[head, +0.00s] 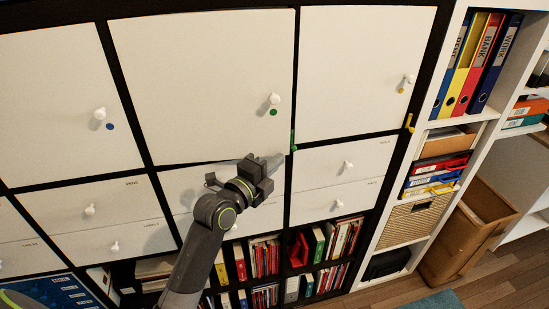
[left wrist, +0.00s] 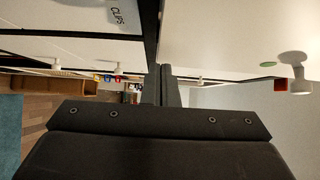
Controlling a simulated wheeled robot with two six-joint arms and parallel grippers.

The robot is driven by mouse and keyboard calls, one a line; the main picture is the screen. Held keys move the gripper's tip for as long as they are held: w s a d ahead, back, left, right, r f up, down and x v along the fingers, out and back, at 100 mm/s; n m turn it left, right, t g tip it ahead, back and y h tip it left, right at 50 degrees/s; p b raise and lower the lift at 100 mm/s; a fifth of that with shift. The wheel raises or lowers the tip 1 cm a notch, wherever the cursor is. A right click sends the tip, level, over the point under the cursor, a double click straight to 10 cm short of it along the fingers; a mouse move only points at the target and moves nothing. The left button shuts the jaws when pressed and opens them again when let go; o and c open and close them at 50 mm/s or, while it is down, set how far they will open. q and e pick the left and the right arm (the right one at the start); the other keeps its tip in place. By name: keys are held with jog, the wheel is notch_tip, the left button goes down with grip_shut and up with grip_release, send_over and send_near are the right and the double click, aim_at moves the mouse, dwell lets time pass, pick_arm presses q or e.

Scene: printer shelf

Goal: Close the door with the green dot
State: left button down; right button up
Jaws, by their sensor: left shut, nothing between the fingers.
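The white door with the green dot (head: 200,75) is the upper middle door of the cabinet in the head view. Its white knob (head: 274,99) sits above the green dot (head: 273,113) near the right edge. The door stands close to its frame; how far it is ajar is hard to tell. My left gripper (head: 269,161) is shut and empty at the door's lower edge, below the knob; contact is unclear. In the left wrist view the shut fingers (left wrist: 164,85) point along the cabinet front, with the green dot (left wrist: 268,64) and knob (left wrist: 294,70) to their right.
The blue-dot door (head: 60,100) is on the left and the yellow-dot door (head: 355,70) on the right. White drawers (head: 340,165) with knobs and shelves of binders lie below. A white shelf unit with a woven basket (head: 408,222) and a brown bin (head: 460,235) stand at right.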

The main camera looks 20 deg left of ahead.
pick_arm(q)
jog(key=shift+w, duration=0.1)
dwell(0.3)
jog(key=shift+w+a+b, duration=0.25)
jog(key=shift+w+b, duration=0.2)
jog(key=shift+w, duration=0.05)
jog(key=shift+w+a+b, duration=0.2)
jog(key=shift+w+b, duration=0.25)
jog(key=shift+w, duration=0.05)
jog(key=shift+s, duration=0.1)
